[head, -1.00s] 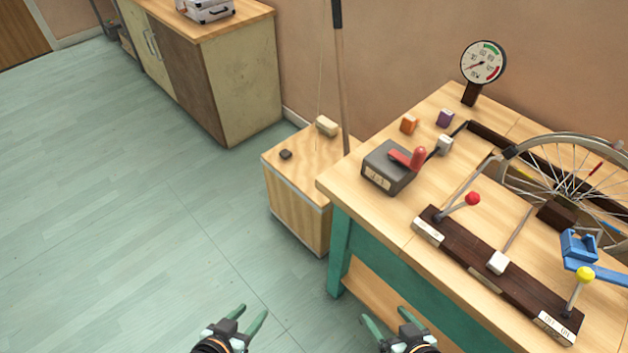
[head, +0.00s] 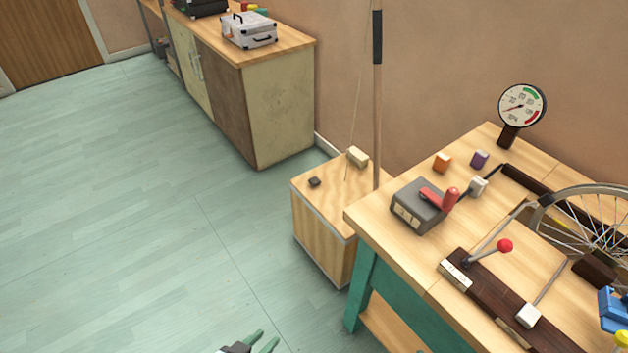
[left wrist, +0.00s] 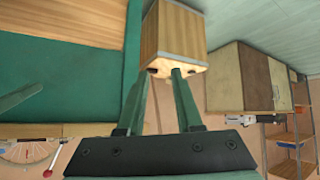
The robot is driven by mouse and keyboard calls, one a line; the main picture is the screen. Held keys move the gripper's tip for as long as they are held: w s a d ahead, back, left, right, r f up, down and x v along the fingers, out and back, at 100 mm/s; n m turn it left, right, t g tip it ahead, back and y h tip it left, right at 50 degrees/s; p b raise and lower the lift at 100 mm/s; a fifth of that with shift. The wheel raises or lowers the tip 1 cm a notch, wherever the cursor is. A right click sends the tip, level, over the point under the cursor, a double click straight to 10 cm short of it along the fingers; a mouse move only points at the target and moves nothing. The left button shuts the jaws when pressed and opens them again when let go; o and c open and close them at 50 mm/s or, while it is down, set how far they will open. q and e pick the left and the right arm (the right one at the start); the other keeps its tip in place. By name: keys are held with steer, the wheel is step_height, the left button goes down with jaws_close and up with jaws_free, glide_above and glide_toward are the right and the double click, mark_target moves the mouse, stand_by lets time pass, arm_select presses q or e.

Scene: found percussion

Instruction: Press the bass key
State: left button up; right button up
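A pale wooden box (head: 325,235) stands on the floor beside the workbench, with a tall pole and a thin string rising by it. I cannot tell for sure which part is the bass key. My left gripper (head: 262,342) shows only by its fingertips at the bottom edge of the head view, apart from the box. In the left wrist view its fingers (left wrist: 161,73) are open and empty, with the wooden box (left wrist: 175,32) beyond them. My right gripper is not in view.
The workbench (head: 395,258) carries a grey box with a red lever (head: 418,205), a lever board (head: 490,300), a bicycle wheel (head: 590,225) and a gauge (head: 522,105). A cabinet (head: 272,110) stands behind. The floor (head: 130,220) at left is clear.

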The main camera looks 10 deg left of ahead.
arm_select(q)
jaws_close()
stand_by(1.4)
